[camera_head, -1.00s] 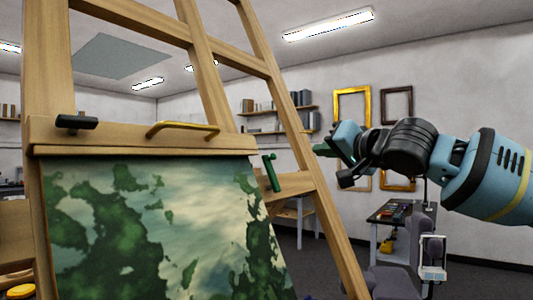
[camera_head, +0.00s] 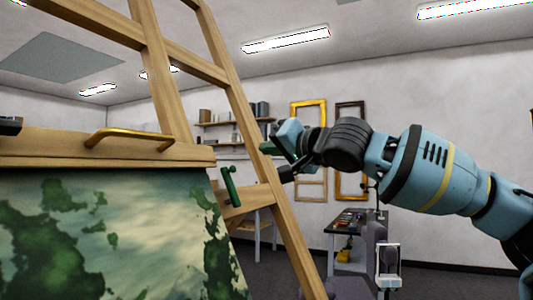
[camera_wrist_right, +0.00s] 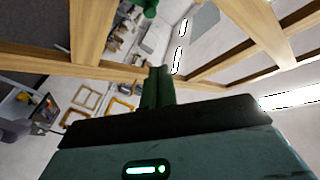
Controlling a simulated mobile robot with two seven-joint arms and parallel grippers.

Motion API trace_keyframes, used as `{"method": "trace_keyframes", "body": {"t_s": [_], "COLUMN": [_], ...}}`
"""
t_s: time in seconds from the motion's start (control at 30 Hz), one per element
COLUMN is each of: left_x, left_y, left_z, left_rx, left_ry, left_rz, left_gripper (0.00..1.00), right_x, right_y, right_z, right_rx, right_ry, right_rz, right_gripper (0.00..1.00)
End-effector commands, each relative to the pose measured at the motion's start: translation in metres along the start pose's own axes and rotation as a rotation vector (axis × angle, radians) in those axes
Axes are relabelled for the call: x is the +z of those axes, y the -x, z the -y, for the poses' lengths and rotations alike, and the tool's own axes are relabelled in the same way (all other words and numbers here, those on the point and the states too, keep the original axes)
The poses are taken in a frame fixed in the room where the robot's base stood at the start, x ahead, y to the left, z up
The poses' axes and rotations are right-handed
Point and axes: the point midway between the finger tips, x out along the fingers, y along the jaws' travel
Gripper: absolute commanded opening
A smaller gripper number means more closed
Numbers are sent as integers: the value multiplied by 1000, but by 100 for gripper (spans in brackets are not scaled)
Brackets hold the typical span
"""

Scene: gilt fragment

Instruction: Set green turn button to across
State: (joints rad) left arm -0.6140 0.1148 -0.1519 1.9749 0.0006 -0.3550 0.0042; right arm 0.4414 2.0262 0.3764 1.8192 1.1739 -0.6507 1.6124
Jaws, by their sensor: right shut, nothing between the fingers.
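The green turn button (camera_head: 230,187) is on the wooden easel, right of the painting's upper right edge. Its bar stands nearly upright in the head view, leaning slightly. A green piece at the top edge of the right wrist view (camera_wrist_right: 146,6) looks like part of it, mostly cut off. My right gripper (camera_head: 267,149) is shut and empty, up and to the right of the button and apart from it. Its dark green fingers show closed together in the wrist view (camera_wrist_right: 158,88). My left gripper is not in view.
The easel's slanted post (camera_head: 262,165) stands close by the right gripper. The painting (camera_head: 140,240) hangs under a wooden bar with a brass handle (camera_head: 130,136). A workbench (camera_head: 352,224) and picture frames (camera_head: 308,105) are farther back.

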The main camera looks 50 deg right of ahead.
Motion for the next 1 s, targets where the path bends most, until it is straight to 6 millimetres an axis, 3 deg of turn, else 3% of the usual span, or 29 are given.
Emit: {"method": "trace_keyframes", "body": {"t_s": [0.2, 0.6, 1.0], "left_x": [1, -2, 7], "left_y": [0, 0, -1], "left_z": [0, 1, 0], "left_rx": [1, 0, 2], "left_ry": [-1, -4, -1], "left_rz": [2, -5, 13], "left_gripper": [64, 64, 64], "right_x": [2, 1, 35], "right_y": [-34, -81, -69], "right_z": [-1, 0, -1], "right_rx": [5, 2, 0], "right_ry": [5, 3, 1], "right_rz": [3, 1, 3], "right_gripper": [0, 0, 0]}}
